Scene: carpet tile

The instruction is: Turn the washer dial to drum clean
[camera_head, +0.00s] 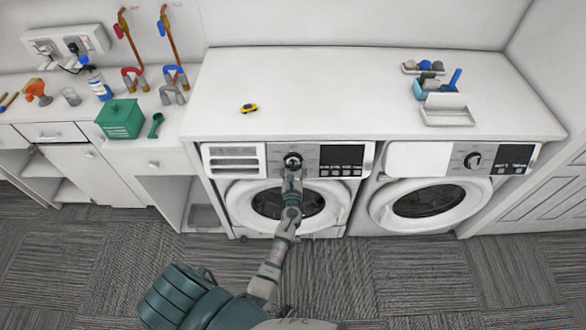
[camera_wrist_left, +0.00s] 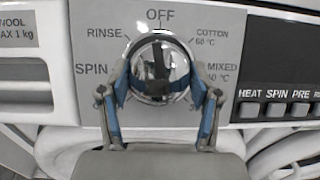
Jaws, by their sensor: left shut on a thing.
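The round chrome washer dial (camera_wrist_left: 160,52) is on the grey control panel of the left washer (camera_head: 337,205). Labels OFF, RINSE, COTTON 60 °C, SPIN and MIXED show around it; the lower labels are hidden by my gripper, and I see no drum clean label. My left gripper (camera_wrist_left: 161,88) is shut on the dial, with one blue-padded finger at each side. In the head view my left gripper (camera_head: 292,174) reaches the dial from below. The dial's pointer direction cannot be told clearly. My right gripper is not in view.
A second washer (camera_head: 430,203) stands to the right. A dark display (camera_head: 341,155) and buttons (camera_wrist_left: 276,110) are right of the dial. The white countertop (camera_head: 330,95) above holds a small yellow item (camera_head: 249,108) and a tray (camera_head: 447,117). A green box (camera_head: 121,119) is at left.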

